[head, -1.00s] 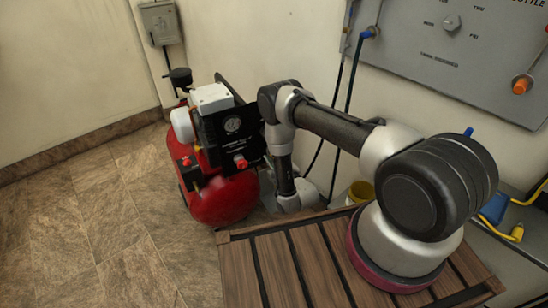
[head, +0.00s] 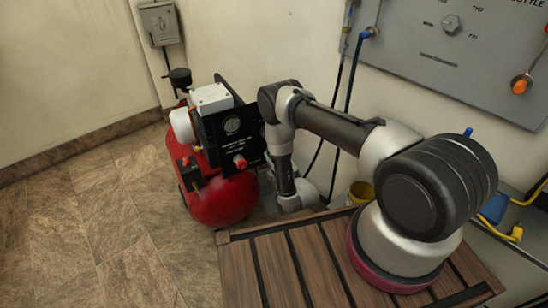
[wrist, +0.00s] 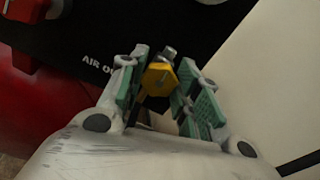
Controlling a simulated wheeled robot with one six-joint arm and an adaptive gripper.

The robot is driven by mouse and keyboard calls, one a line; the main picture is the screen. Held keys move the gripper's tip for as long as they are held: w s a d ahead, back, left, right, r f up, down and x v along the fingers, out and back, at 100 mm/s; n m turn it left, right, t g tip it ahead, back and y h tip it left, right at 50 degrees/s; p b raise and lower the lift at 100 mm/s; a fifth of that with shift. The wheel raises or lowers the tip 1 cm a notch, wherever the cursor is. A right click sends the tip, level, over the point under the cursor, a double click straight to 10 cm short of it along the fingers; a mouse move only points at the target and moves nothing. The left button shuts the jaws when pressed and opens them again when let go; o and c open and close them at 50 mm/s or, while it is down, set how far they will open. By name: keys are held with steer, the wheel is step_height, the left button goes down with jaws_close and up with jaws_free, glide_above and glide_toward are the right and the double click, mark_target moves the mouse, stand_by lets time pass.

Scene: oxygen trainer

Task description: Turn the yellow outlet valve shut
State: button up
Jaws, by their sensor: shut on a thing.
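The yellow outlet valve (wrist: 158,78) is in the middle of the wrist view, on a black panel (wrist: 110,25) with lettering that starts "AIR O". My gripper (wrist: 163,88) is shut on the yellow valve, with green-padded fingers on both sides of it. A metal fitting shows just beyond the valve. In the head view the valve and my gripper are hidden behind the compressor's panel and my arm.
The red compressor (head: 222,200) stands on the tiled floor, with a red knob (head: 240,161) and a gauge (head: 232,125) on its panel. A slatted wooden platform (head: 290,270) lies in front. A grey wall panel (head: 460,70) is at upper right.

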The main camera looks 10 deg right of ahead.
steer(key=shift+s+f, duration=0.1)
steer(key=o, duration=1)
step_height(320, 180, up, 10)
stand_by(0.4)
